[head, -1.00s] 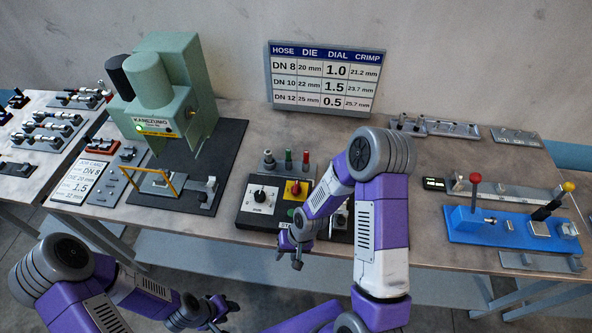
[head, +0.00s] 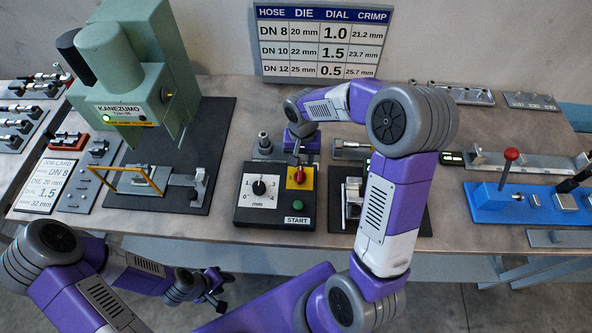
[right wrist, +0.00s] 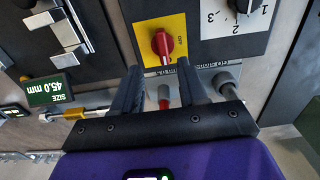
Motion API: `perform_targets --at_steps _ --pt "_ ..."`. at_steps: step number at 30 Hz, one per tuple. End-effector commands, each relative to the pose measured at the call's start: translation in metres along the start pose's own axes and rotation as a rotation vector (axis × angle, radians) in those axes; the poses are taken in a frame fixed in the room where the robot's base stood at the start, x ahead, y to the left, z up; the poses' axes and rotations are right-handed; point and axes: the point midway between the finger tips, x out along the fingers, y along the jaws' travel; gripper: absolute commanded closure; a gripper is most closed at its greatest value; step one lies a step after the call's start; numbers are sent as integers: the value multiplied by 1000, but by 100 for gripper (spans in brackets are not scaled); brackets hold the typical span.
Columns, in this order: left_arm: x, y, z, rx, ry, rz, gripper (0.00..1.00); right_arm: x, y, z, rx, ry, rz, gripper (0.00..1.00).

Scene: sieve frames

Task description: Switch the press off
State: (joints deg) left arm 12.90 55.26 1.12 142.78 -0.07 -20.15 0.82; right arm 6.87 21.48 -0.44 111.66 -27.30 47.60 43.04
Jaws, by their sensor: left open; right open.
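The green press (head: 135,75) stands at the left of the bench, with a small green lamp lit on its front. The control box (head: 250,212) sits at the bench front, with a numbered dial (head: 259,187), a START button (head: 297,206) and a red rotary switch (head: 299,176) on a yellow plate. In the right wrist view the red switch (right wrist: 161,44) is upside down, near the word OFF. My right gripper (right wrist: 155,72) is open, its fingertips just short of the yellow plate and spread either side of the switch. My left gripper (head: 219,291) is open, low before the bench.
Posts behind the box, one grey (head: 264,144), stand close to my right gripper. A clamp fixture (head: 351,200) lies right of the box and a blue fixture (head: 520,203) further right. A settings chart (head: 320,42) stands at the back.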

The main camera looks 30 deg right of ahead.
Motion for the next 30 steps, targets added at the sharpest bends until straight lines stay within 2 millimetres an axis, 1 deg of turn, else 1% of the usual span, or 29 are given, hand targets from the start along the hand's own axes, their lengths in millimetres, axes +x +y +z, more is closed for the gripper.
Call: perform_targets --at_steps 1,5,13,18,22,29,30 --pt "6 -2 -1 0 1 0 57 7 0 0 0 0 0 57" --pt "6 -2 -1 0 2 0 57 16 0 0 0 -2 0 57" --pt "7 -2 -1 0 2 0 57 58 0 1 -1 -4 1 57" --pt "8 -3 -1 1 2 0 57 76 0 0 -1 -2 0 57" --pt "8 -3 -1 0 2 0 57 81 0 0 -1 -1 -1 57" --pt "8 -3 -1 0 2 0 57 81 0 0 -1 -1 -1 57" --pt "8 -3 -1 0 2 0 57 81 0 0 -1 -1 -1 64"
